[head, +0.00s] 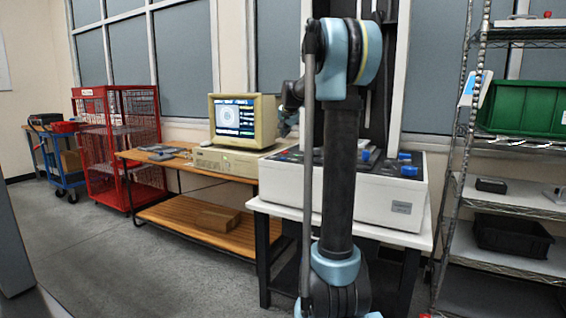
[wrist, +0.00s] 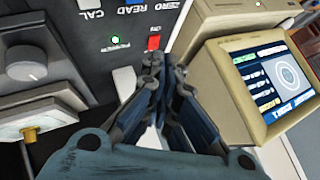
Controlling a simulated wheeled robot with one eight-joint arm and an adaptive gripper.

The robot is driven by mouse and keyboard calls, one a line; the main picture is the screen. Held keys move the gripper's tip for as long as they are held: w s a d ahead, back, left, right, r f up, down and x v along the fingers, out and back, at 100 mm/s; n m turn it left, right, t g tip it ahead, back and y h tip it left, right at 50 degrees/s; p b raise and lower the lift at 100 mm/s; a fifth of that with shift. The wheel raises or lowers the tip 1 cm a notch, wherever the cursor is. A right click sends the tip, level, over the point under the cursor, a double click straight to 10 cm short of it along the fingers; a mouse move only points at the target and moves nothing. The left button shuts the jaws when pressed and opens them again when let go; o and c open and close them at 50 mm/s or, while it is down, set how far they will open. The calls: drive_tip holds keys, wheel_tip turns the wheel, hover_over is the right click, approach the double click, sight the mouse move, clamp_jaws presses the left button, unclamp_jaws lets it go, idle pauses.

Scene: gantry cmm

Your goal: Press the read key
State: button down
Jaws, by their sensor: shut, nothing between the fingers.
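The dark control panel (wrist: 75,62) fills the upper left of the wrist view, with the labels CAL, READ (wrist: 130,6) and ZERO along its top edge.
A green light (wrist: 115,40), a grey knob (wrist: 26,55) and a pale block (wrist: 124,80) are near the gripper. A beige monitor (head: 244,120) stands on a wooden bench (head: 185,170) left of the machine. A wire shelf (head: 500,195) stands to the right.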

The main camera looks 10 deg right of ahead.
drive_tip(key=shift+w+a+r, duration=0.1)
drive_tip(key=shift+w+r, duration=0.05)
drive_tip(key=shift+w, duration=0.55)
drive_tip(key=shift+f, duration=4.4)
drive_tip(key=shift+f, duration=0.7)
drive_tip(key=shift+r, duration=0.8)
